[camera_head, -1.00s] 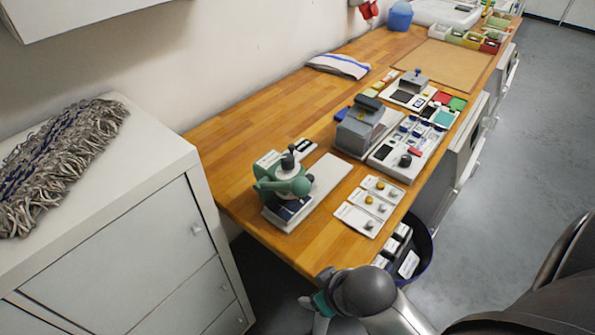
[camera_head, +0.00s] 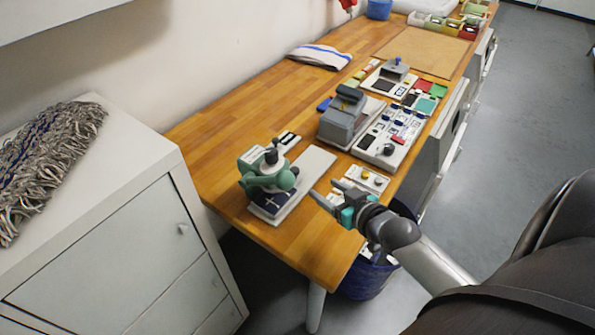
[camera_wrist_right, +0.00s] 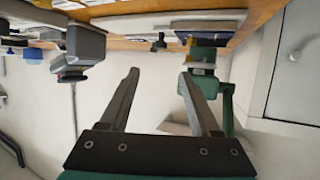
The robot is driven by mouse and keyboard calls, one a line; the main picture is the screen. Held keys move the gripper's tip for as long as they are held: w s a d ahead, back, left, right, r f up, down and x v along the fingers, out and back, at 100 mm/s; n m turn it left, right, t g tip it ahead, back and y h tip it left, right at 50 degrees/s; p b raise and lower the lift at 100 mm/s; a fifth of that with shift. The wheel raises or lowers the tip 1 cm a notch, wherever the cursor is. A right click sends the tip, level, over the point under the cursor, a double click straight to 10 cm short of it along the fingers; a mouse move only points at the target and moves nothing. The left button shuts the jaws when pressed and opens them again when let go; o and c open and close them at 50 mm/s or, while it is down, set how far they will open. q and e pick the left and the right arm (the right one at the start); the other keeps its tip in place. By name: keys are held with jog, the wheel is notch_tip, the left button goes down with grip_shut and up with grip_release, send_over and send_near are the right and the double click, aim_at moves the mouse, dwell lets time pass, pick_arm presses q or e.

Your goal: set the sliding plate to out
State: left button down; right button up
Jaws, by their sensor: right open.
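A green press-like device (camera_head: 266,170) with a dark knob stands on a long pale base (camera_head: 312,172) near the table's front end. A dark blue plate (camera_head: 268,203) lies at the device's foot; I cannot tell for certain whether this is the sliding plate, or its setting. My right gripper (camera_head: 326,191) is open and empty, to the right of the device and apart from it. In the right wrist view the open fingers (camera_wrist_right: 158,74) point toward the room, with the green device (camera_wrist_right: 204,75) beside the right finger. My left gripper is not in view.
White cards with small knobs (camera_head: 366,179) lie partly behind my right gripper. A grey machine (camera_head: 345,119) and a white switch panel (camera_head: 392,137) stand farther back. A blue bin (camera_head: 362,282) is below the table edge. Bare wood (camera_head: 235,125) lies left of the device.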

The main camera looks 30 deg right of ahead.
aim_at(296, 171)
jog(key=b+x, duration=0.2)
jog(key=x, duration=1.2)
jog(key=shift+w+f+b, duration=0.1)
jog(key=shift+b, duration=0.3)
grip_shut()
dwell(0.9)
